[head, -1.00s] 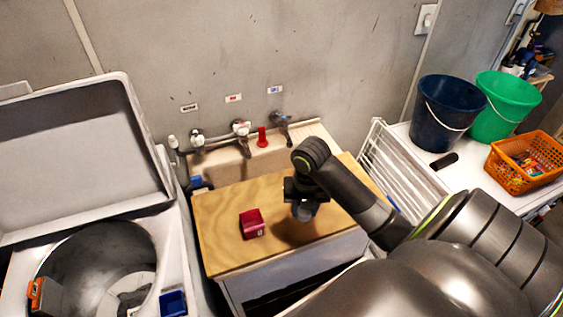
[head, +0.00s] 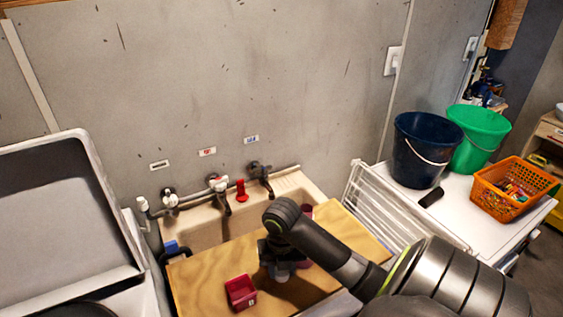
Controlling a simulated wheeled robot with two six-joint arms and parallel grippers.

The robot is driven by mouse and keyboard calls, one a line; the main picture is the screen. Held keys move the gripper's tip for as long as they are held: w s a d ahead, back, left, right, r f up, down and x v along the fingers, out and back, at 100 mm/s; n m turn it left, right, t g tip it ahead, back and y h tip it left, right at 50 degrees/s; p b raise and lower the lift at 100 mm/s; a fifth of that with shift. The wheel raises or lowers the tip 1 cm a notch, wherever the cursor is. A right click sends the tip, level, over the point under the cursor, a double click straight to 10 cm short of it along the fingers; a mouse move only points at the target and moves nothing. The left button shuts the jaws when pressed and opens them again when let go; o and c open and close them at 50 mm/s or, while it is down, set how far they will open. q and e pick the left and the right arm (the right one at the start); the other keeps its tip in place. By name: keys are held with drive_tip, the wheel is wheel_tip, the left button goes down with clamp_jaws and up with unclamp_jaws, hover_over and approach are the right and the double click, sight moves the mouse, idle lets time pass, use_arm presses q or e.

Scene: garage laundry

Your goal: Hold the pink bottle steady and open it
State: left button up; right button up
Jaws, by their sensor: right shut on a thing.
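A pink bottle (head: 306,211) stands on the wooden board (head: 345,235), largely hidden behind my right arm. Its pink top shows above the arm, and a pink patch shows below the arm beside my fingers. My right gripper (head: 282,270) is low over the board and shut on the bottle. The contact is mostly hidden by the wrist. My left gripper is not in view.
A small red open box (head: 241,292) sits on the board left of my right gripper. Behind are a sink (head: 205,232) and taps (head: 217,184). At right are a drying rack (head: 385,210), a dark blue bucket (head: 421,160), a green bucket (head: 483,130) and an orange basket (head: 490,205).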

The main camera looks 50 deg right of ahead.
sight(282, 284)
wheel_tip(282, 284, down, 2)
drive_tip(key=shift+s+f, duration=0.15)
drive_tip(key=shift+f, duration=0.65)
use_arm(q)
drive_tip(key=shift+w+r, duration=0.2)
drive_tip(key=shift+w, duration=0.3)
use_arm(e)
drive_tip(key=o, duration=1.1)
drive_tip(key=shift+r, duration=0.1)
wheel_tip(282, 284, up, 5)
drive_tip(key=shift+r, duration=0.1)
wheel_tip(282, 284, up, 6)
drive_tip(key=p, duration=0.5)
drive_tip(key=shift+f+p, duration=0.25)
drive_tip(key=shift+p, duration=0.1)
use_arm(q)
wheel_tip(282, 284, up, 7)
drive_tip(key=p, duration=0.1)
use_arm(e)
drive_tip(key=shift+r, duration=0.7)
